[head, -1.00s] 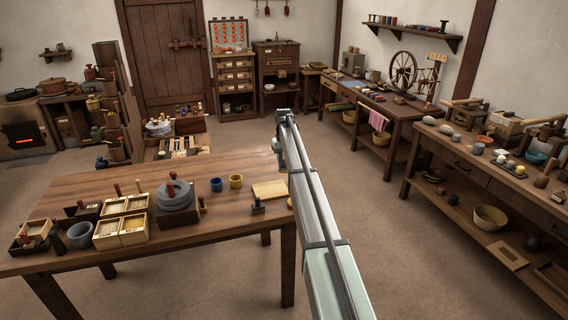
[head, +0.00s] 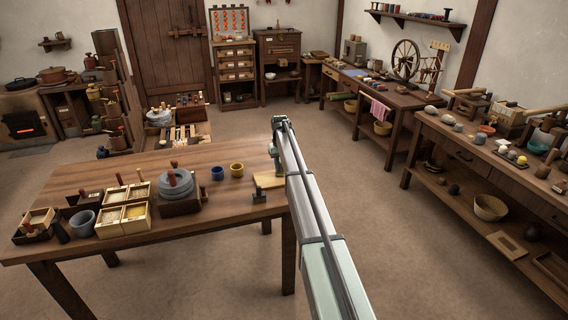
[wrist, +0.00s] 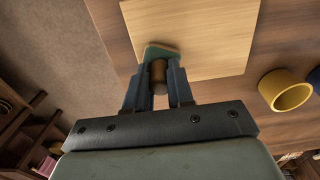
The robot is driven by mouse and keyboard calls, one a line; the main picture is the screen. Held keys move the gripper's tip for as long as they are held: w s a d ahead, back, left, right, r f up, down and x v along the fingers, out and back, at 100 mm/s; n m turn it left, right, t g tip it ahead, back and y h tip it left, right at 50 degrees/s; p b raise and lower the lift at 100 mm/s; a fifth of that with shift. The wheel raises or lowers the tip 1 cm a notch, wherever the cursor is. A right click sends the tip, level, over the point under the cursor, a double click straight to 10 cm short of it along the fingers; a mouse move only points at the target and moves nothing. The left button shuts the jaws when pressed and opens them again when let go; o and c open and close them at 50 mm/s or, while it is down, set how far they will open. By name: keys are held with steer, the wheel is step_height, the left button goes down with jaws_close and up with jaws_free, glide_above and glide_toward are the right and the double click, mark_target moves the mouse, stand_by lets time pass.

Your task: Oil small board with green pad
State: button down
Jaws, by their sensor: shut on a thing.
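The small board (head: 266,181) is a pale wooden rectangle lying flat near the right end of the table; it fills the upper part of the wrist view (wrist: 205,35). My gripper (wrist: 158,82) is shut on the brown handle of the green pad (wrist: 160,50). In the head view my arm hides most of the gripper and the pad.
A yellow cup (head: 237,169) and a blue cup (head: 217,173) stand left of the board. A small dark object (head: 258,197) stands at the board's front edge. A grey quern (head: 175,184) and several divided boxes fill the table's left part. The table's back middle is clear.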

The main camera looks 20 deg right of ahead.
steer(key=shift+a, duration=5.4)
steer(key=shift+s+a, duration=0.1)
steer(key=shift+s, duration=0.65)
steer(key=shift+w+d, duration=0.1)
steer(key=shift+d, duration=6.35)
steer(key=shift+s, duration=0.7)
steer(key=shift+a, duration=6.3)
steer(key=shift+a+r, duration=0.1)
steer(key=shift+a, duration=0.1)
step_height(320, 180, up, 8)
steer(key=shift+d, duration=0.15)
